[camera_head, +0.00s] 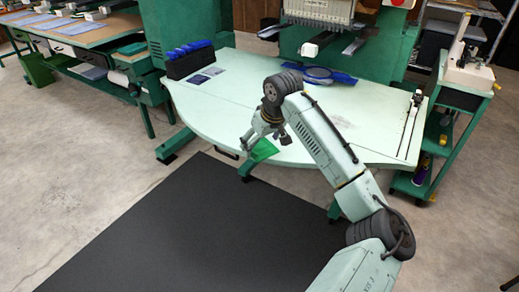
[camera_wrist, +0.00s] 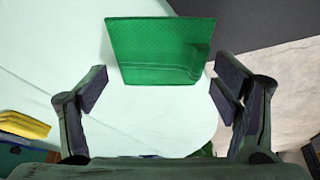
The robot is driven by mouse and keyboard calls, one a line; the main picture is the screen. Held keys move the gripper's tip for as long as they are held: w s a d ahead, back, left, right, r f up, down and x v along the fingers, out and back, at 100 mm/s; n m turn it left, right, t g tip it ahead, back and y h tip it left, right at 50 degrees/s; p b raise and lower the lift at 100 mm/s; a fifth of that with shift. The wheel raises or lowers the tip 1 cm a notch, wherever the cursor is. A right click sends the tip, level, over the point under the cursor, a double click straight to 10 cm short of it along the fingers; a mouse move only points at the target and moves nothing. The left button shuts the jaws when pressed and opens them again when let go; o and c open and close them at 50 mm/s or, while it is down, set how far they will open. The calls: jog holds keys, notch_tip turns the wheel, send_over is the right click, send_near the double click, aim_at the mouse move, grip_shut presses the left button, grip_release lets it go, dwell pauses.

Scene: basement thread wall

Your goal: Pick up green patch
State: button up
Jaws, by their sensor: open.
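The green patch (camera_wrist: 155,50) lies flat near the edge of the pale green table (camera_head: 220,105). In the wrist view it is a bright green four-sided piece between and beyond the two fingers, apart from both. In the head view the green patch (camera_head: 264,149) shows near the table's front edge, partly hidden by my gripper (camera_head: 263,137). My gripper is above the patch with its fingers spread and nothing between them; it also shows in the wrist view (camera_wrist: 160,88).
A dark rack with blue items (camera_head: 193,58) and small dark patches (camera_head: 205,75) stand at the table's left. A green cart (camera_head: 440,140) stands at the right. A dark mat (camera_head: 190,230) covers the floor in front.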

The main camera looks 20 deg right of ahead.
jog(key=shift+d, duration=0.1)
grip_shut()
dwell(0.8)
